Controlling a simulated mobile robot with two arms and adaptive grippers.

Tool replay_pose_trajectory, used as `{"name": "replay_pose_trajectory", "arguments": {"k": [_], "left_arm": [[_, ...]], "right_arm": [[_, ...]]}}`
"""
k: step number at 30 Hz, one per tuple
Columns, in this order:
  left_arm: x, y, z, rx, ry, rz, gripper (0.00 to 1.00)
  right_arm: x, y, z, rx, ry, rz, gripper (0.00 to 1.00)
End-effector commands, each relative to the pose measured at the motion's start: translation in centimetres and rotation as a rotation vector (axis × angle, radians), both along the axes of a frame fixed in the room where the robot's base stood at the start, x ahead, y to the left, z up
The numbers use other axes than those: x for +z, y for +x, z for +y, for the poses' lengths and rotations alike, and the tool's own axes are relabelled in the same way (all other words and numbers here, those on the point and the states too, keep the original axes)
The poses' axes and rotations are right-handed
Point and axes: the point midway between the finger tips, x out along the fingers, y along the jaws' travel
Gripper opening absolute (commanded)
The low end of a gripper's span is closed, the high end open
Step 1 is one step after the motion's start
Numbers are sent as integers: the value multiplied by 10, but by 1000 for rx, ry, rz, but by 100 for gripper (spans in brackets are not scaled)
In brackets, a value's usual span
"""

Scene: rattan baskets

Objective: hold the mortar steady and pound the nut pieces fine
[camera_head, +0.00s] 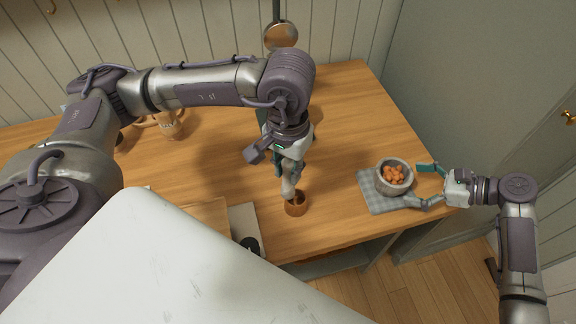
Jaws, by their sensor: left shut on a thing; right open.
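The mortar (381,184) is a grey stone-like bowl on a checked grey cloth at the right of the table. Several orange-brown nut pieces (393,175) lie in it. My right gripper (414,184) is open at the mortar's right side, one teal finger behind it and one in front; I cannot tell whether they touch it. My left gripper (287,168) points down at mid-table and is shut on a pale pestle (288,187). The pestle's lower end is at or inside a small brown cup (296,208); how deep is hidden.
The checked cloth (375,201) lies near the table's (341,130) front right edge. A mug (169,125) and a rattan-coloured ring or handle stand at the back left. A board (205,215) and a pale sheet with a dark round thing lie front left. The table's back right is clear.

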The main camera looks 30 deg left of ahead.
Motion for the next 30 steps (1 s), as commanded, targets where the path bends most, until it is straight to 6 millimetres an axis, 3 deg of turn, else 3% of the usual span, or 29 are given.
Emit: {"name": "replay_pose_trajectory", "arguments": {"k": [2,3,10,23,30], "left_arm": [[-13,0,0,0,0,-1,0],[-5,0,0,0,0,-2,0],[-3,0,0,0,0,-1,0],[-3,0,0,0,0,-1,0],[-3,0,0,0,0,-1,0]], "right_arm": [[-10,0,12,2,2,-4,100],[-7,0,16,1,3,0,100],[-19,0,37,2,2,-1,100],[-23,0,43,1,0,-3,100],[-23,0,43,1,0,-3,63]]}}
